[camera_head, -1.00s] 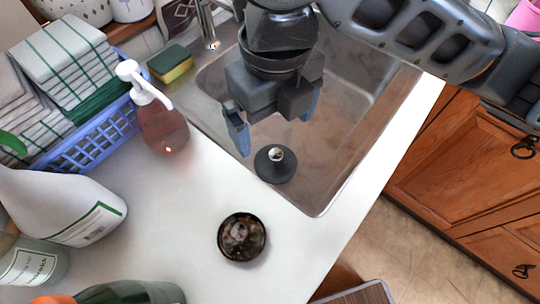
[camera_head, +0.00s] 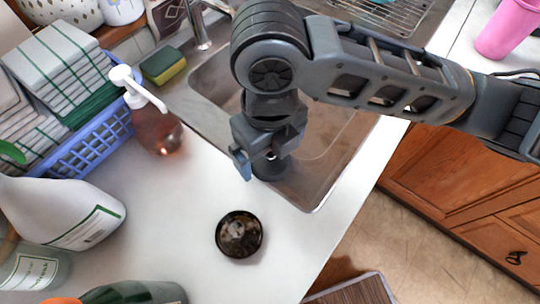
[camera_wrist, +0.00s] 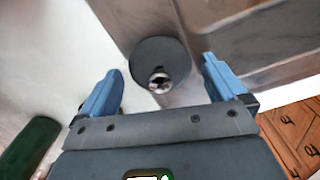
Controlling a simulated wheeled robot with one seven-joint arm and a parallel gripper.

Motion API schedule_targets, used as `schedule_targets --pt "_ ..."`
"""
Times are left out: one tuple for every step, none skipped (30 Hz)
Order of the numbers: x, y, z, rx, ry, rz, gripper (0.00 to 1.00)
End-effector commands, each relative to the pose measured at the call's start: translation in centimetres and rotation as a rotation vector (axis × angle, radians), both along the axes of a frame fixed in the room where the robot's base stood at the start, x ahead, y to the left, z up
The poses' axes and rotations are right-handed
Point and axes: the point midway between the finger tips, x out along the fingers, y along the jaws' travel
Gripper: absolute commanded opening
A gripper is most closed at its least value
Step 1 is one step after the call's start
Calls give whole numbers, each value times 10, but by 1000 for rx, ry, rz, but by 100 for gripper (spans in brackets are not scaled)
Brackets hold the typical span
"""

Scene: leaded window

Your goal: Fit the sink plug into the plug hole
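The sink plug, a dark round disc with a small metal knob on top, lies at the near corner of the sink, by the counter edge. It shows in the wrist view (camera_wrist: 160,58) and partly under my gripper in the head view (camera_head: 270,173). My gripper (camera_head: 262,163) is above it, pointing down. In the wrist view my gripper (camera_wrist: 163,80) is open, its blue fingers apart, with the knob between and slightly beyond them. I cannot tell that either finger touches it. The plug hole is not visible; my arm covers part of the steel sink (camera_head: 323,165).
A soap dispenser (camera_head: 155,125), a sponge (camera_head: 163,66), a blue basket (camera_head: 85,150) and a white bottle (camera_head: 65,212) stand left. The tap (camera_head: 198,25) is behind the sink. A pink cup (camera_head: 503,35) is far right.

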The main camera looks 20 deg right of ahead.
Motion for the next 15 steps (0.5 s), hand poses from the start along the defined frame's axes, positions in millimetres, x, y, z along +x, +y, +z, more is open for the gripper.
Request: schedule_targets --pt "0 0 0 0 0 0 92" --pt "0 0 0 0 0 0 89" --pt "0 0 0 0 0 0 86" --pt "0 0 0 0 0 0 83" --pt "0 0 0 0 0 0 80" --pt "0 0 0 0 0 0 76" --pt "0 0 0 0 0 0 73" --pt "0 0 0 0 0 0 70" --pt "0 0 0 0 0 0 66" --pt "0 0 0 0 0 0 64" --pt "0 0 0 0 0 0 61" --pt "0 0 0 0 0 0 57" --pt "0 0 0 0 0 0 54" --pt "0 0 0 0 0 0 51" --pt "0 0 0 0 -1 0 49"
